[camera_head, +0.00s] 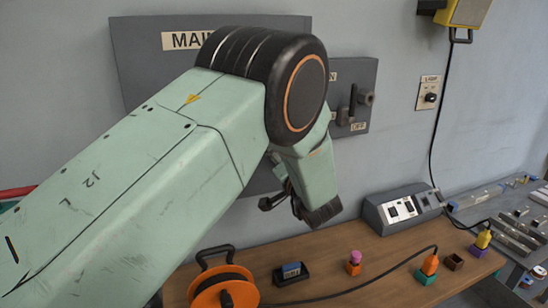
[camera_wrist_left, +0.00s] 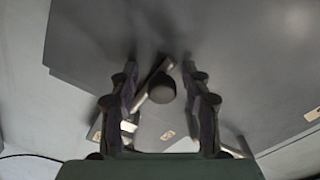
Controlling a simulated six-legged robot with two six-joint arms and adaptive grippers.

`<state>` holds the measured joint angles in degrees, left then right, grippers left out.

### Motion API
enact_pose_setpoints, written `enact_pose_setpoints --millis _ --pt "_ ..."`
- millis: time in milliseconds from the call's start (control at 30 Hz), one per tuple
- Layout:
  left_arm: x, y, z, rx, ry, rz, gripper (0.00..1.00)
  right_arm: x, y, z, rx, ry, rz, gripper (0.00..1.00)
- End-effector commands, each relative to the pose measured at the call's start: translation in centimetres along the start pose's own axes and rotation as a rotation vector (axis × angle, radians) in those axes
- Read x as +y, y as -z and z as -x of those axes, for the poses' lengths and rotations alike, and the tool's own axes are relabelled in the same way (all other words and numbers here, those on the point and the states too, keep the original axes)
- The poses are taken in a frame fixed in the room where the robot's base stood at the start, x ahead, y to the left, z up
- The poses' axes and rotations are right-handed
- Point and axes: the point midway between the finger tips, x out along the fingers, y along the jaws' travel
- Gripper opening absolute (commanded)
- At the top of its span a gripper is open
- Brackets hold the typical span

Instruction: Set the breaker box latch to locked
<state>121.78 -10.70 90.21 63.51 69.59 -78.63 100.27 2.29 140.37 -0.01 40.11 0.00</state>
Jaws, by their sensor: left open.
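The grey breaker box (camera_head: 140,60) with a "MAIN" label is on the wall in the head view, largely covered by my left arm. In the left wrist view, a dark round knob (camera_wrist_left: 162,90) with a slanted metal bar (camera_wrist_left: 148,88) stands out from the grey box face (camera_wrist_left: 240,70); it looks like the latch. My left gripper (camera_wrist_left: 160,75) is open, with one finger on each side of the knob and a gap on both sides. In the head view the gripper (camera_head: 285,200) is partly hidden beneath my wrist. The latch is hidden there. My right gripper is not in view.
A switch box (camera_head: 352,75) with a lever and "OFF" label adjoins on the right. On the wooden bench (camera_head: 330,285) stand an orange cable reel (camera_head: 225,290), a control box (camera_head: 400,208) and small coloured plugs. A cable crosses the bench.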

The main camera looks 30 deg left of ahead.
Motion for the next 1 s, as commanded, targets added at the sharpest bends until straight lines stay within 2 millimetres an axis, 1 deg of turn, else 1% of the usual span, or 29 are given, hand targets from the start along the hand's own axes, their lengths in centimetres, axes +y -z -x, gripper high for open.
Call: enact_pose_setpoints --millis 167,200,733,1000 --pt "-0.01 0.06 0.14 0.001 0.0 0.0 0.48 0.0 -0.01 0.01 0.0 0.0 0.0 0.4" --pt "-0.01 0.06 0.15 0.001 0.0 0.0 0.46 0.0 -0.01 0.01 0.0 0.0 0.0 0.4" --pt "-0.08 0.05 -0.06 0.001 0.001 0.002 0.01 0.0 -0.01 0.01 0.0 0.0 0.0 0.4" --pt "-0.16 0.08 -0.16 0.001 0.003 0.005 0.0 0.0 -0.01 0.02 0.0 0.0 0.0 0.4"
